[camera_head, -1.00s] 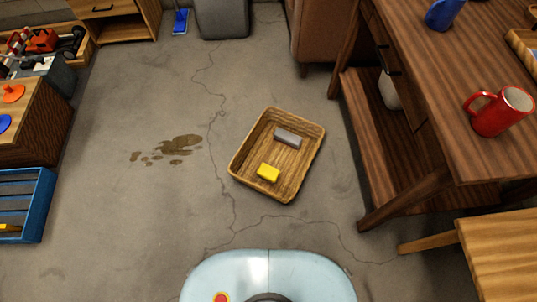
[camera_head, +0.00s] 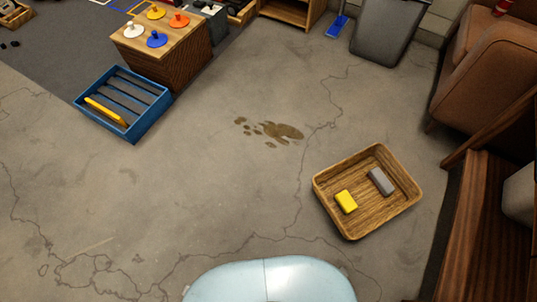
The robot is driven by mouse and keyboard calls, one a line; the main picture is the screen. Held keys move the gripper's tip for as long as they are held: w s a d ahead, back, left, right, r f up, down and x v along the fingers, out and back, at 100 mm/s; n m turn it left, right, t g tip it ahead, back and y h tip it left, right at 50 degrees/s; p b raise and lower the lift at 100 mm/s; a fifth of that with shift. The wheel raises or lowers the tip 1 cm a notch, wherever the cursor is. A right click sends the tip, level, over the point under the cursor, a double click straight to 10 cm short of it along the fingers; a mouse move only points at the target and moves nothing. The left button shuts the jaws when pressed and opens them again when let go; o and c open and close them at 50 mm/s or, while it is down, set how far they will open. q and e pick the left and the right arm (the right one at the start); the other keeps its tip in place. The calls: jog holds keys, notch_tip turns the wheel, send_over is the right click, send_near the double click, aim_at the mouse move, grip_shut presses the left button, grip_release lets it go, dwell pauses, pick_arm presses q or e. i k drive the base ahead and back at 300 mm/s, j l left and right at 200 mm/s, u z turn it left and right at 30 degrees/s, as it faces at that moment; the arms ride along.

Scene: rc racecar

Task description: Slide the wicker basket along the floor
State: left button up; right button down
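The wicker basket (camera_head: 352,226) is a shallow, woven brown tray on the concrete floor, right of centre in the head view. A yellow block (camera_head: 346,201) and a grey block (camera_head: 381,181) lie inside it, apart from each other. The basket stands clear of the furniture around it. Neither of my grippers is in view. Only the light blue top of my own body shows at the bottom edge.
A brown stain (camera_head: 283,131) marks the floor left of the basket. A blue slatted crate (camera_head: 137,128) and a wooden box (camera_head: 165,62) with coloured pegs stand at upper left. A brown armchair (camera_head: 487,70) and dark wooden furniture (camera_head: 480,245) bound the right. The middle and left floor are open.

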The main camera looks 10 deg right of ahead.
aim_at(370, 214)
jog(key=i+j+u, duration=0.5)
jog(key=i+u, duration=0.15)
jog(key=u, duration=0.2)
jog(key=i+l+z, duration=0.15)
jog(key=z, duration=0.25)
jog(key=i+z, duration=0.8)
jog(key=i+j+z, duration=0.1)
jog(key=z, duration=0.3)
jog(key=i+l, duration=0.1)
jog(key=i, duration=0.9)
jog(key=i+z, duration=0.2)
jog(key=z, duration=0.3)
jog(key=i+j+z, duration=0.2)
jog(key=z, duration=0.25)
jog(key=i+j+z, duration=0.15)
jog(key=z, duration=0.35)
jog(key=j+z, duration=0.1)
jog(key=z, duration=1.95)
